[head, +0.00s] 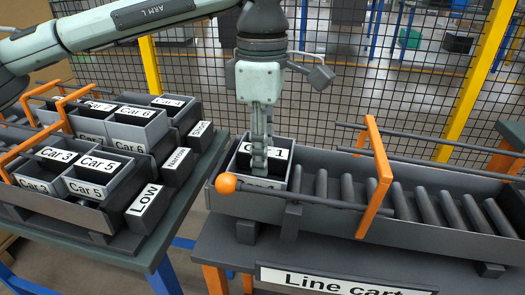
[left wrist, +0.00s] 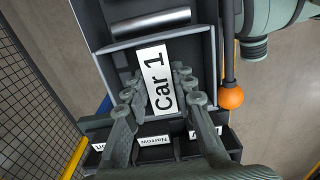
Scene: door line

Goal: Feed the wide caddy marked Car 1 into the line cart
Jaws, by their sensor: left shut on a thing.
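The grey caddy marked Car 1 (head: 243,161) sits at the left end of the roller channel of the line cart (head: 440,213), between its side rails. Its white Car 1 label (left wrist: 157,80) reads clearly in the left wrist view. My left gripper (head: 258,164) points straight down into the caddy from above and is shut on it; its fingers hide part of the caddy and its label. In the left wrist view the fingers (left wrist: 160,85) are on both sides of the label. Exactly which part they grip is hard to tell. My right gripper is not in view.
A rack (head: 75,210) at left holds several other caddies marked Car 3, Car 4, Car 5 and Car 6, with Low and Narrow signs. An orange ball (head: 226,183) tops a rod at the channel mouth. An orange arch (head: 378,175) spans the channel; bare rollers (head: 375,195) lie right of the caddy.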

